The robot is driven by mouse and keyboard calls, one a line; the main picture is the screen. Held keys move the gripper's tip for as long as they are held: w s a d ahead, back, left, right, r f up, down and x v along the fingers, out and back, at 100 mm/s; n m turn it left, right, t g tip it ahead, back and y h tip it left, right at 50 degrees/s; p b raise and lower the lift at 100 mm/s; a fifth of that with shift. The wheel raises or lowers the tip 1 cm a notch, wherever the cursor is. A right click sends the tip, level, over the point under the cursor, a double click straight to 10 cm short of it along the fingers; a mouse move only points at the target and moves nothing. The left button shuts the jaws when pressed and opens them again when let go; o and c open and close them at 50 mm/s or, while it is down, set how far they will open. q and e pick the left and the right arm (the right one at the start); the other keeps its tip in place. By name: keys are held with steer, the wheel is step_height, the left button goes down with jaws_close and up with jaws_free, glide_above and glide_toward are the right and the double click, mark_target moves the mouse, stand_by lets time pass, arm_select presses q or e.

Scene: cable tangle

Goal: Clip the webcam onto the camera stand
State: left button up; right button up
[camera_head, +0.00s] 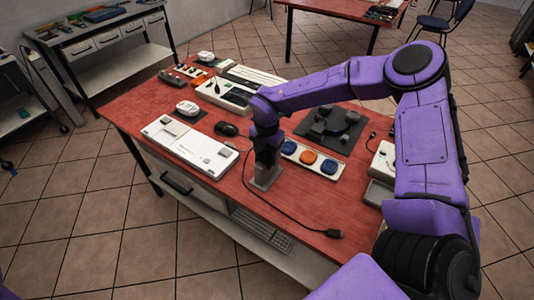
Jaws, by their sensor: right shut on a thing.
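My right gripper (267,160) points down over the front middle of the red table (205,195). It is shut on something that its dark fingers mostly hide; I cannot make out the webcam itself. A black cable (285,214) starts beside the gripper, curves along the table and ends in a plug (332,233) near the front edge. A small grey block (265,180) is directly below the fingers and looks like the foot of the camera stand; I cannot tell whether the held thing touches it. My left gripper is out of view.
A white flat device (190,147) and a black mouse (226,129) lie left of the gripper. A tray with blue and orange round pieces (309,157) and a dark mat (335,127) lie right. A keyboard (265,232) is on the shelf below. The front-centre tabletop is mostly clear.

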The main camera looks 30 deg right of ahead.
steer(key=o, duration=1.2)
steer(key=shift+o, duration=0.2)
step_height(320, 180, up, 11)
steer(key=shift+f+b, duration=0.2)
steer(key=shift+b, duration=0.9)
